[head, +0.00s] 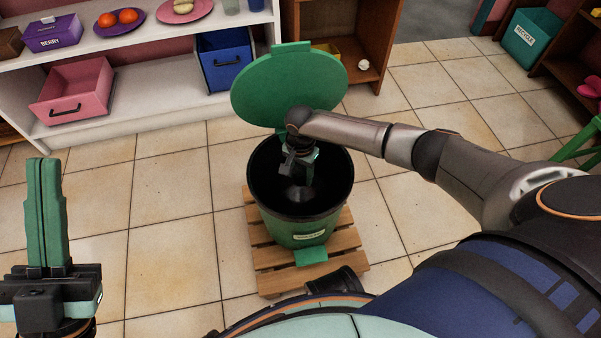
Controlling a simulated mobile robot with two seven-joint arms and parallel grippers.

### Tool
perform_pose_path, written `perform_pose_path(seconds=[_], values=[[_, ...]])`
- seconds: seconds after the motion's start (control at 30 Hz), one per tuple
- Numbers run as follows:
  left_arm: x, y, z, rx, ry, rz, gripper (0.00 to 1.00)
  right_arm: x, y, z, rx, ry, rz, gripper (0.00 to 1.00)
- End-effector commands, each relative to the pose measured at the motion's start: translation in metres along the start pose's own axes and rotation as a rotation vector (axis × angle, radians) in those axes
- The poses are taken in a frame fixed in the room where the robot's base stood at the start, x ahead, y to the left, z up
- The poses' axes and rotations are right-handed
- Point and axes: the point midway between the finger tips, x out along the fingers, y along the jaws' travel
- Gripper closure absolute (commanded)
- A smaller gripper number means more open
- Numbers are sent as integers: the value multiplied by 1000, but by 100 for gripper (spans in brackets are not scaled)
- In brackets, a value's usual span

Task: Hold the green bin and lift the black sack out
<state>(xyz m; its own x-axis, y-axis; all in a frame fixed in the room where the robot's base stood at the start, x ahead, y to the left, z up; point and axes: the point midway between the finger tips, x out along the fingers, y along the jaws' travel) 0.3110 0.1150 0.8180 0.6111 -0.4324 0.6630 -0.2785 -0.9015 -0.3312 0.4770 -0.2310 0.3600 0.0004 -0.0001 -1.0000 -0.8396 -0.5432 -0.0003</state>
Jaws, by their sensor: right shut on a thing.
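The green bin (290,233) stands upright on a wooden pallet in the middle of the head view, its round green lid (287,85) swung open at the back. The black sack (328,190) lines the bin, with its dark edge around the mouth. My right gripper (299,172) points down into the bin's mouth and is shut on the sack; its fingertips are hard to make out against the dark inside. My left gripper (43,165) is at the far left, fingers pointing up, shut and empty, well apart from the bin.
The wooden pallet (275,281) lies on the tiled floor. A white shelf (150,113) with a pink drawer (72,90), a blue drawer (224,60) and plates of food is behind on the left. A brown shelf (372,30) stands behind the lid. The floor between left gripper and bin is clear.

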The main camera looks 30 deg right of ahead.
Motion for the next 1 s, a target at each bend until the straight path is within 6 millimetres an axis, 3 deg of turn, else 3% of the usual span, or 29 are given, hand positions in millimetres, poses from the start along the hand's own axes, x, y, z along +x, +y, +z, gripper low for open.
perform_pose_path(seconds=[0.03, 0.07, 0.37, 0.73, 1.0], values=[[0, 0, 0, 0, 0, 0, 100, 0, 0, 0, 0, 0, 1, 100], [0, 0, 0, 0, 0, 0, 100, 0, 0, 0, 0, 0, 1, 47], [0, 0, 0, -1, 0, 0, 100, 0, 0, 0, 0, 0, 1, 13], [4, -2, -5, -5, 0, -1, 100, -9, 0, 0, 0, 0, 0, 13], [27, -18, -32, -29, 21, -17, 100, -62, 0, 0, 0, 0, -1, 13]])
